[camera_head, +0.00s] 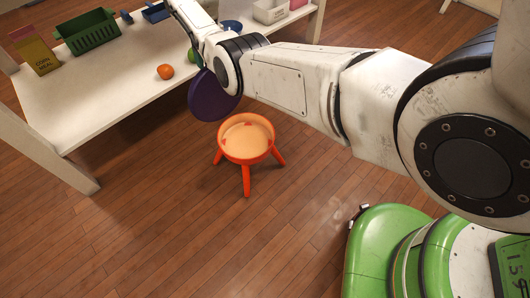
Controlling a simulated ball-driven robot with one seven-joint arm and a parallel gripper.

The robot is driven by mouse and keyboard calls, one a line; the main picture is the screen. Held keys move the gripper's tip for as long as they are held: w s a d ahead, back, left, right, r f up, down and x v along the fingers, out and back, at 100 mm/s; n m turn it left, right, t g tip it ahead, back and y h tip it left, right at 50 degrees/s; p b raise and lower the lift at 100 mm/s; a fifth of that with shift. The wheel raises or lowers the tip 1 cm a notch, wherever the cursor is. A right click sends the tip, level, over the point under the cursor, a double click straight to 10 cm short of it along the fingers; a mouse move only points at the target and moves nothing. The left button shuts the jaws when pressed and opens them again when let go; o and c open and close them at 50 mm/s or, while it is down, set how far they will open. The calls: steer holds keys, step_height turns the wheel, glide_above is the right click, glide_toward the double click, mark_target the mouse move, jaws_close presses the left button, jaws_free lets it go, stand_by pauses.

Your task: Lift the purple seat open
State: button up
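The purple seat (208,103) is a round disc standing raised and steeply tilted at the back left of an orange stool (246,182). The stool's round tub is open at the top and shows a pale, empty-looking inside. My arm crosses in front of the upper right part of the seat. Whether the seat touches the stool's rim or a hinge is hard to tell.
A white table (100,95) at the left holds an orange fruit (165,72), a green basket (92,36), a corn meal box (36,53) and a white bin (270,11). Its front leg stands left of the stool. The wooden floor (150,220) in front is clear.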

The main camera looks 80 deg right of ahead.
steer(key=shift+r, duration=0.15)
steer(key=r+p, duration=0.3)
steer(key=p, duration=0.2)
steer(key=r+p, duration=0.2)
steer(key=shift+s+a+r+p, duration=0.15)
steer(key=shift+s+r+p, duration=0.15)
steer(key=shift+s+r, duration=0.05)
step_height(320, 180, up, 11)
steer(key=s+p, duration=0.1)
steer(key=p, duration=0.2)
steer(key=shift+a+f+p, duration=0.15)
steer(key=shift+a+p, duration=0.2)
steer(key=shift+p, duration=0.05)
steer(key=shift+f, duration=0.1)
